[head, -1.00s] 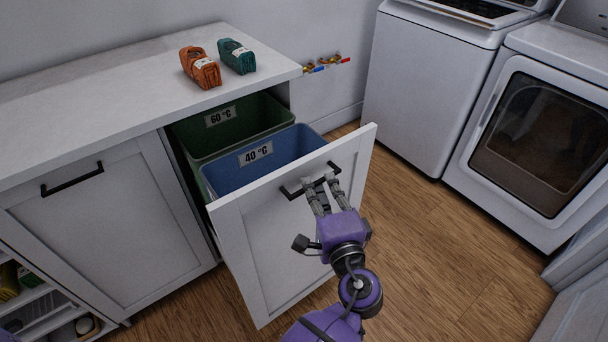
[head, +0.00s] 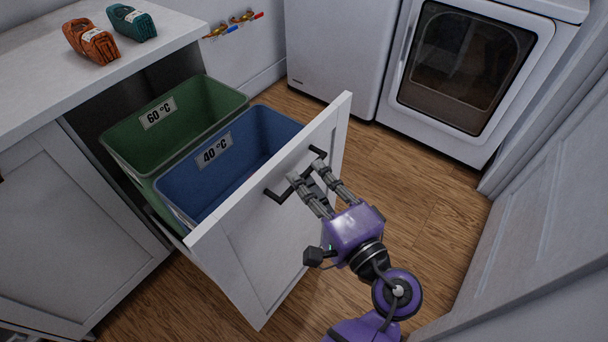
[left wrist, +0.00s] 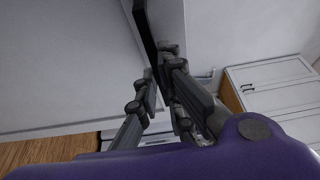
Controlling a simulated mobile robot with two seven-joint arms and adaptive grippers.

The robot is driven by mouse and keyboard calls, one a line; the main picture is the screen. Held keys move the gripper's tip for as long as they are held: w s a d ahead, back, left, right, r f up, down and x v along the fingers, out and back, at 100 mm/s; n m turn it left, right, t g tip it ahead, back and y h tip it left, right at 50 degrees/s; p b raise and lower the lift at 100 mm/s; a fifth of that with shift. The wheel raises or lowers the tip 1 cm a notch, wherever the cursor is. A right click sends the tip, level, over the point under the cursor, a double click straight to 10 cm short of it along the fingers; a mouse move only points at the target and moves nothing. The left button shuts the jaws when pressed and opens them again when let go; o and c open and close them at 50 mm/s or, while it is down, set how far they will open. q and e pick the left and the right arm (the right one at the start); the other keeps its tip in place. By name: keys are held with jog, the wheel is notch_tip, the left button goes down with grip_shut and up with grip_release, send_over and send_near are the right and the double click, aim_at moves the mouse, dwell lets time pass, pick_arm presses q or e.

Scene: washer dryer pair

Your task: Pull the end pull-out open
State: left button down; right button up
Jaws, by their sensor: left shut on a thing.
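The end pull-out's white front panel (head: 255,245) stands well out from the cabinet in the head view. A green bin (head: 190,135) marked 60 °C and a blue bin (head: 245,150) marked 40 °C sit in it, both visible from above. A black bar handle (head: 278,194) runs along the top of the front. My left gripper (head: 306,178) is shut on the middle of this handle. In the left wrist view the fingers (left wrist: 155,85) close at the dark handle (left wrist: 148,40). My right gripper is not in view.
White cabinets with a countertop (head: 165,30) stand at left, holding an orange bundle (head: 90,40) and a teal bundle (head: 132,22). A white front-loading machine (head: 480,70) stands at the back right. Wood floor (head: 420,200) is clear between the pull-out and a white panelled door (head: 530,240) at right.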

pick_arm(q)
jog(key=c, duration=1.9)
grip_release()
jog(key=shift+s+d, duration=0.1)
jog(key=v, duration=0.7)
jog(key=shift+s, duration=0.1)
